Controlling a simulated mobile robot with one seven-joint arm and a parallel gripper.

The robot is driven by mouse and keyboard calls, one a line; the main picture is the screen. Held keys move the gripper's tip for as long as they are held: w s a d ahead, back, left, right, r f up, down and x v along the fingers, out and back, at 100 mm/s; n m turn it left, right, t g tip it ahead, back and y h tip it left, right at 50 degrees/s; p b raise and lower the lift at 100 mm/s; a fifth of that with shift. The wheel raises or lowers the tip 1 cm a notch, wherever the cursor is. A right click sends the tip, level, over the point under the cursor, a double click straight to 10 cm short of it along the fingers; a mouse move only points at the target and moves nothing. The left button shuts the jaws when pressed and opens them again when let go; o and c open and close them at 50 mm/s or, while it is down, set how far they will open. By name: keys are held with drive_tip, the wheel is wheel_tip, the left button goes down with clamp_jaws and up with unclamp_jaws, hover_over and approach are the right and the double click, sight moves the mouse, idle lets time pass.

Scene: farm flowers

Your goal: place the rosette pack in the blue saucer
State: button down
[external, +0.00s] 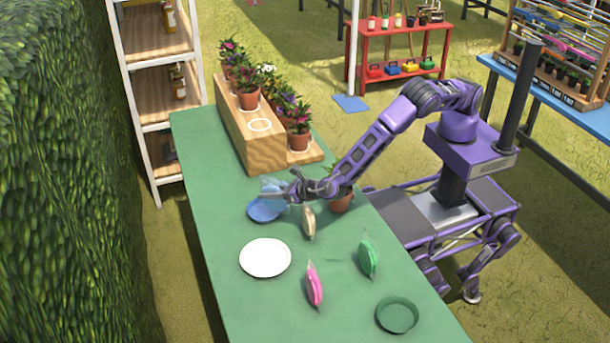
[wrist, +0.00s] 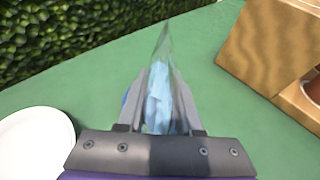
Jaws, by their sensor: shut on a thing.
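My gripper (external: 284,193) is shut on a light-blue pack (external: 270,186), which is partly hidden by the fingers. In the wrist view, the clear-wrapped pack (wrist: 158,98) stands pointed end outward between the two fingers of my gripper (wrist: 159,88). The blue saucer (external: 262,212) lies on the green table just under and beside the gripper, its far part covered by the gripper. In the wrist view only a sliver of blue (wrist: 126,97) shows left of the fingers. I cannot tell whether the pack touches the saucer.
A white plate (external: 265,258) lies in front of the saucer. A tan pack (external: 309,223), a pink pack (external: 315,286), a green pack (external: 368,256) and a green dish (external: 397,315) stand on the table (external: 225,300). A wooden block (external: 240,128) and potted flowers (external: 299,130) are behind.

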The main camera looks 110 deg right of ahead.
drive_tip(key=c, duration=0.6)
unclamp_jaws()
drive_tip(key=shift+s+f, duration=0.2)
drive_tip(key=shift+f, duration=0.4)
drive_tip(key=shift+a, duration=0.1)
drive_tip(key=shift+r+p, duration=0.55)
drive_tip(key=shift+p, duration=0.05)
drive_tip(key=shift+s+a+r, duration=0.1)
drive_tip(key=shift+a+r, duration=0.15)
drive_tip(key=v, duration=1.1)
drive_tip(key=shift+r, duration=0.3)
